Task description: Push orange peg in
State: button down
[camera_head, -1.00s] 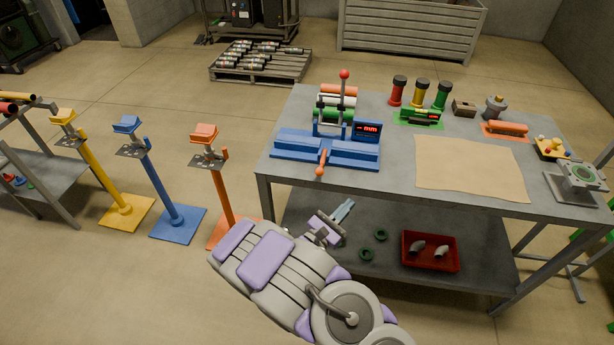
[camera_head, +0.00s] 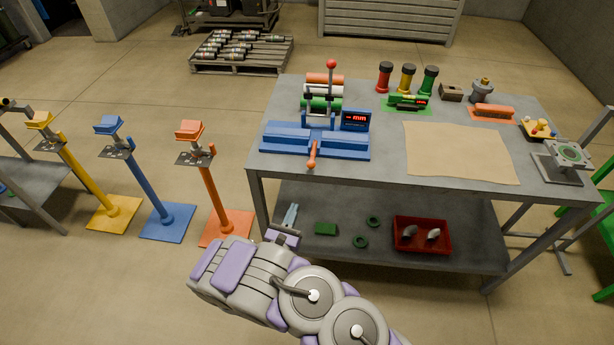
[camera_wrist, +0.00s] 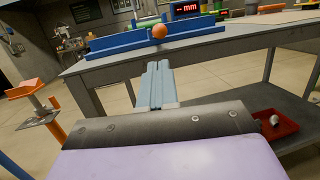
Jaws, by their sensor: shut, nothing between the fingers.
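The orange peg (camera_head: 312,153) sticks out of the front of the blue fixture (camera_head: 275,138) on the workbench, its round orange end facing me. In the wrist view the peg's ball end (camera_wrist: 159,31) shows ahead of and above my fingers, in front of the blue fixture (camera_wrist: 120,42). My gripper (camera_head: 291,214) is shut and empty, below the tabletop's front edge in the head view. In the wrist view my gripper (camera_wrist: 157,82) points towards the bench, apart from the peg. How deep the peg sits is hidden.
The grey workbench (camera_head: 380,175) has a front edge between my gripper and the fixture. A red tray (camera_head: 422,249) is on its lower shelf. An orange stand (camera_head: 210,190) is left of the bench. A tan sheet (camera_head: 460,155) lies right of the fixture.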

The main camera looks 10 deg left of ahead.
jog(key=b, duration=0.3)
send_near(313, 153)
jog(key=s+d, duration=0.1)
jog(key=shift+w+a+r, duration=0.3)
jog(key=shift+r, duration=0.25)
jog(key=shift+d, duration=0.2)
jog(key=shift+w+d, duration=0.25)
jog(key=shift+w, duration=0.05)
jog(key=shift+w+a, duration=0.15)
jog(key=shift+w, duration=1.3)
jog(key=shift+w+a, duration=0.1)
jog(key=shift+r, duration=0.1)
